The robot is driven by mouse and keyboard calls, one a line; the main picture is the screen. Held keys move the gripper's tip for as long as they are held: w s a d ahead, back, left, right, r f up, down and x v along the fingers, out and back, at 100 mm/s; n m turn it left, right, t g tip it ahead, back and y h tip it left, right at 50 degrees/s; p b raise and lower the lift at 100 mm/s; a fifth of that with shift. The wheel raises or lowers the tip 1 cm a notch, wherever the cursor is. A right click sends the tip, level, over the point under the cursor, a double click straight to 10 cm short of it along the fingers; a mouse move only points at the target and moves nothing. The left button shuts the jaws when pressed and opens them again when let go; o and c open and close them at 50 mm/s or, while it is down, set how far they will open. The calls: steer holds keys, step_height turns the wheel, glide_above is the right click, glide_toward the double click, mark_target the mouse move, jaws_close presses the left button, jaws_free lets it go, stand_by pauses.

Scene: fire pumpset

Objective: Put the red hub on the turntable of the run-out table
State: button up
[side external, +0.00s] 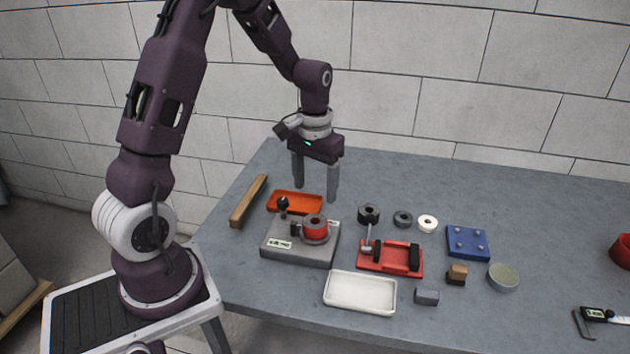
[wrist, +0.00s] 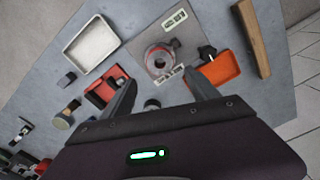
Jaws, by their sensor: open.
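The red hub (side external: 316,232) sits on the turntable of the grey run-out table (side external: 300,257), with its dark-holed grey top facing up. It looks upright. In the wrist view the hub (wrist: 159,54) shows as a reddish ring on the grey run-out table (wrist: 140,44). The turntable is mostly hidden under the hub. My gripper (side external: 316,193) is open and empty, pointing down above and behind the run-out table, apart from the hub. Its two fingers are spread wide in the wrist view (wrist: 162,94).
An orange tray (side external: 294,203) and a wooden bar (side external: 249,201) lie behind and left. A black-knobbed post (side external: 283,204) stands on the run-out table. A red fixture (side external: 390,260), white tray (side external: 360,292), several rings and a blue block (side external: 468,242) are to the right.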

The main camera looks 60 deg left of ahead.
steer(key=s+d+r+m+t, duration=0.1)
steer(key=s+d+r, duration=0.35)
steer(key=r, duration=0.25)
steer(key=s+d+r+m+t, duration=0.1)
steer(key=s+d+r+t, duration=0.15)
steer(key=d+r, duration=0.35)
steer(key=s+d+r+m+t, duration=0.1)
steer(key=s+d+r, duration=0.1)
steer(key=s, duration=0.4)
steer(key=s+d+r+m+t, duration=0.1)
steer(key=s+d+r, duration=0.1)
steer(key=s, duration=0.4)
steer(key=shift+s+m, duration=0.3)
steer(key=shift+s, duration=0.05)
